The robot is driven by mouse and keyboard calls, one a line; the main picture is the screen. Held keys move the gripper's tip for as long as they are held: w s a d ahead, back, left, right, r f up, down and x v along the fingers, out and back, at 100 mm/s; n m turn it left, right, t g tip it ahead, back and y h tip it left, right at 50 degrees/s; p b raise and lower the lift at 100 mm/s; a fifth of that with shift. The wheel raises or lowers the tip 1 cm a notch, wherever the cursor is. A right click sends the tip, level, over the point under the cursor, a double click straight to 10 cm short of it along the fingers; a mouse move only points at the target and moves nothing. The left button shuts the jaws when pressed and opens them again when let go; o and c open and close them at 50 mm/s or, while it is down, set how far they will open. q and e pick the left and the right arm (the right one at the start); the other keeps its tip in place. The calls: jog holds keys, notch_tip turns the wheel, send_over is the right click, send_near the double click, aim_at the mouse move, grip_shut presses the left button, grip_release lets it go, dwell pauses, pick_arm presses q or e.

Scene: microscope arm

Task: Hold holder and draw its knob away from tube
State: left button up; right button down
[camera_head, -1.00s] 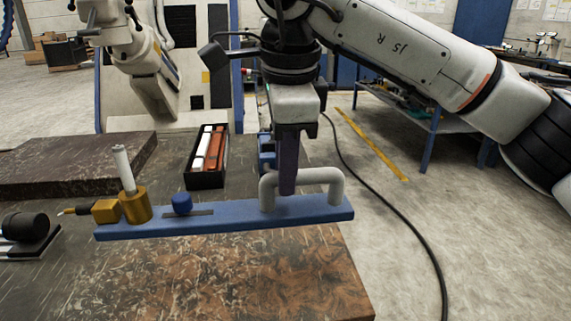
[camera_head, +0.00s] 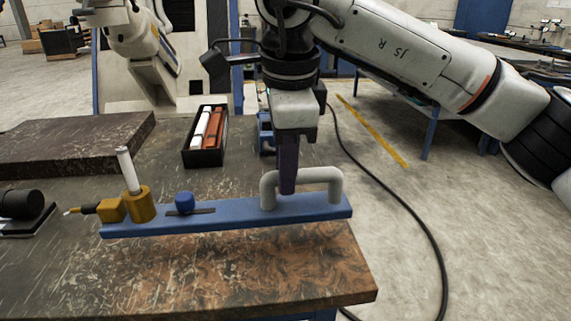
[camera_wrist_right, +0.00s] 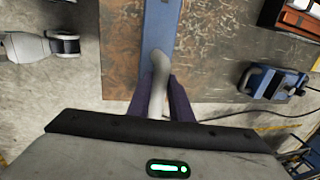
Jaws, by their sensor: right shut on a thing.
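The holder is a long blue bar (camera_head: 240,217) with a grey arched handle (camera_head: 323,178) at its right end. My right gripper (camera_head: 287,190) is shut on this handle; in the right wrist view its dark fingers (camera_wrist_right: 159,100) flank the grey handle. The holder's blue knob (camera_head: 185,201) sits in a dark slot on the bar, apart from and to the right of the gold ring (camera_head: 140,206). The white tube (camera_head: 128,170) stands in that ring, tilted slightly left. A yellow block (camera_head: 110,209) is at the bar's left end. My left gripper is not seen.
A black cylinder (camera_head: 20,203) on a stand is at the far left. A cable (camera_head: 420,235) lies on the floor.

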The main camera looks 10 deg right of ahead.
aim_at(286, 206)
jog(key=shift+f+b, duration=0.4)
jog(key=shift+f, duration=0.3)
jog(key=shift+f+b, duration=0.55)
jog(key=shift+f, duration=0.3)
jog(key=shift+f+b, duration=0.4)
jog(key=shift+f, duration=0.25)
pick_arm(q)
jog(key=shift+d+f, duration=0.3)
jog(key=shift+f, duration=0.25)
pick_arm(e)
jog(key=shift+f, duration=0.5)
pick_arm(q)
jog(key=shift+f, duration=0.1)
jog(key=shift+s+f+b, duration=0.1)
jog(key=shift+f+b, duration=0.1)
jog(key=shift+b, duration=0.2)
pick_arm(e)
jog(key=shift+f, duration=0.25)
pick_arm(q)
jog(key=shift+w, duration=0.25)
pick_arm(e)
jog(key=shift+f, duration=0.2)
jog(key=shift+f, duration=0.1)
